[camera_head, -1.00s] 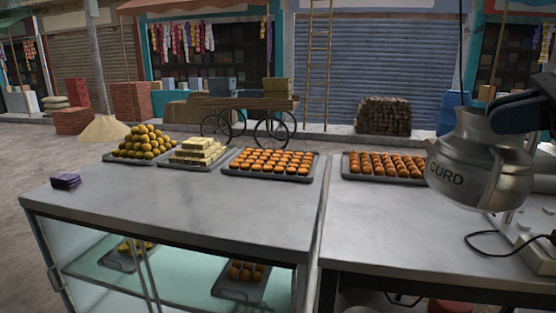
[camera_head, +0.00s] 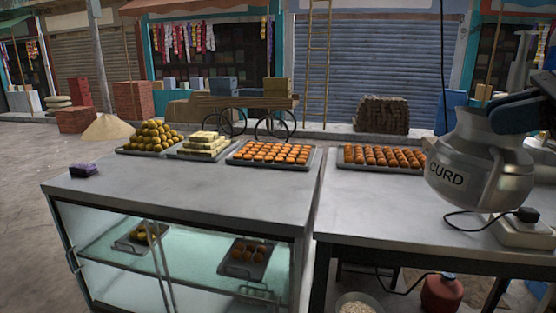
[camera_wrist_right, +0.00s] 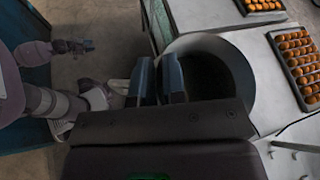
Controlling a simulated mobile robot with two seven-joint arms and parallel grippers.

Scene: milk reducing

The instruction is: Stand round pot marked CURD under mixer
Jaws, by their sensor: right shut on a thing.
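The round metal pot marked CURD (camera_head: 478,165) hangs in the air above the right part of the counter, slightly tilted. My right gripper (camera_head: 520,112) is shut on it at the upper right; the fingertips are hard to make out in the head view. In the right wrist view, the gripper's fingers (camera_wrist_right: 158,80) are close together at the rim of the pot (camera_wrist_right: 240,75), whose dark mouth shows. A grey upright shape (camera_head: 521,62) stands behind my right arm; I cannot tell if it is the mixer. My left gripper is not in view.
A white socket board (camera_head: 524,232) with a black plug and cable lies on the right counter (camera_head: 375,215). A tray of orange sweets (camera_head: 381,158) is at its back. The left glass-fronted counter (camera_head: 190,205) carries more trays and a small purple box (camera_head: 84,170).

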